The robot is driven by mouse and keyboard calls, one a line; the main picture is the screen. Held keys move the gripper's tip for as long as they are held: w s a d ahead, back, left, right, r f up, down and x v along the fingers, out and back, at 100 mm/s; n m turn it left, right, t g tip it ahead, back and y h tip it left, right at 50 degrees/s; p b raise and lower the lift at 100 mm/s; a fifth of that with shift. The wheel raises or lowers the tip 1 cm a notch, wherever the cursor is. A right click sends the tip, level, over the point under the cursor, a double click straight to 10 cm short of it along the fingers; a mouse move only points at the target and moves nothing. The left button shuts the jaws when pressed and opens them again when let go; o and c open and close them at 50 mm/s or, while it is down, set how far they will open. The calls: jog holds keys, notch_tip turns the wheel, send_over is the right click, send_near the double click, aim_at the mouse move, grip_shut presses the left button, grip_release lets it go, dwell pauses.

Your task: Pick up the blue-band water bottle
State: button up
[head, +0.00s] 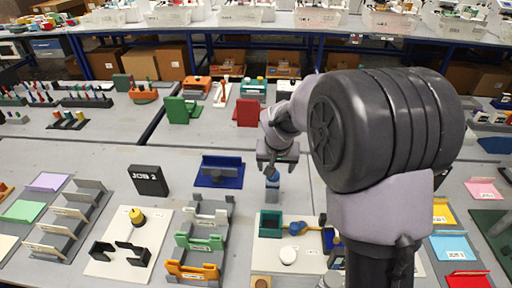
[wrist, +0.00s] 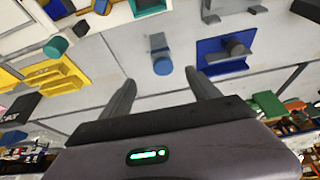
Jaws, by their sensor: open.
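The blue-band water bottle (head: 272,181) appears as a small upright blue and grey shape on the grey table, just below my gripper. In the wrist view, the bottle (wrist: 162,65) shows a round blue top and a grey body. It lies beyond the fingertips, in line with the gap between them. My gripper (head: 276,164) points down above the bottle in the head view. In the wrist view, my gripper (wrist: 160,77) has its two fingers spread wide with nothing between them. I see no contact with the bottle.
A blue holder (head: 221,180) stands left of the bottle and a black JOB 2 block (head: 149,180) farther left. A teal open box (head: 269,222) stands close in front on a pale board. A red bracket (head: 247,112) and green bracket (head: 181,110) stand behind. Bare table surrounds the bottle.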

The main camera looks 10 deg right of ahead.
aim_at(273, 179)
jog(key=b+x, duration=0.4)
jog(key=x, duration=0.9)
jog(key=shift+a+f, duration=0.15)
jog(key=shift+f, duration=0.1)
jog(key=b+x, duration=0.1)
jog(key=x, duration=0.1)
jog(key=b+x, duration=0.1)
jog(key=x, duration=0.2)
jog(key=shift+w, duration=0.45)
jog(key=shift+r, duration=0.15)
grip_shut()
